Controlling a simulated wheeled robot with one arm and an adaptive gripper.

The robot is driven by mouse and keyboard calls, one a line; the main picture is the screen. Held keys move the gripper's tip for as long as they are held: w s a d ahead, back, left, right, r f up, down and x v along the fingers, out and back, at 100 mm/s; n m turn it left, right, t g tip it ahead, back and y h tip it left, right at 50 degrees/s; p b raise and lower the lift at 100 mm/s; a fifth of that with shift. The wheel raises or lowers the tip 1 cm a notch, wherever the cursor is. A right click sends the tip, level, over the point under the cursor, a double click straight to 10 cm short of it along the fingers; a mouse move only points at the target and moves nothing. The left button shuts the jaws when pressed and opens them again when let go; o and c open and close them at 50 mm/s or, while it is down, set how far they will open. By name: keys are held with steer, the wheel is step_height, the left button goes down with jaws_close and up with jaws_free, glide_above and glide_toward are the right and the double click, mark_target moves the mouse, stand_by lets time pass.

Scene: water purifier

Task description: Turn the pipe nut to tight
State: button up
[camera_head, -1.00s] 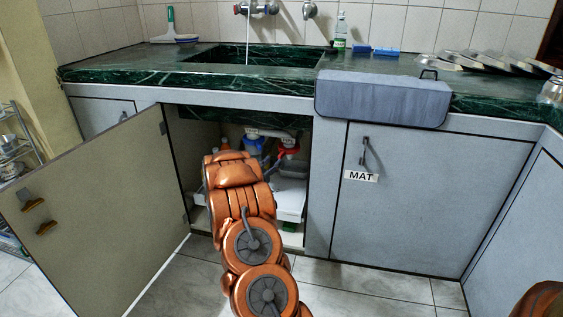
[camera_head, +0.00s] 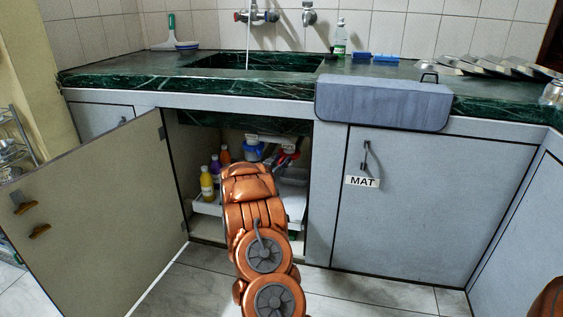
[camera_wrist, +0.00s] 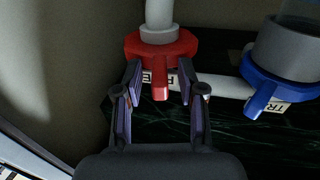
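In the wrist view a red pipe nut (camera_wrist: 160,47) with a protruding lug sits on a pale pipe. A blue nut (camera_wrist: 270,85) with its own lug sits to its right on a grey fitting. My gripper (camera_wrist: 161,82) is open. Its two fingertips are at the red nut, one on each side of its lug, with visible gaps to the lug. Which turn state the red nut is in cannot be told.
The cabinet door (camera_head: 100,205) stands open at the left. Several bottles, including a yellow one (camera_head: 207,184), stand in a white tray (camera_head: 207,208) inside, left of my arm. The closed MAT door (camera_head: 420,215) is at the right. Water runs into the sink above.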

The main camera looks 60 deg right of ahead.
jaws_close()
stand_by(0.7)
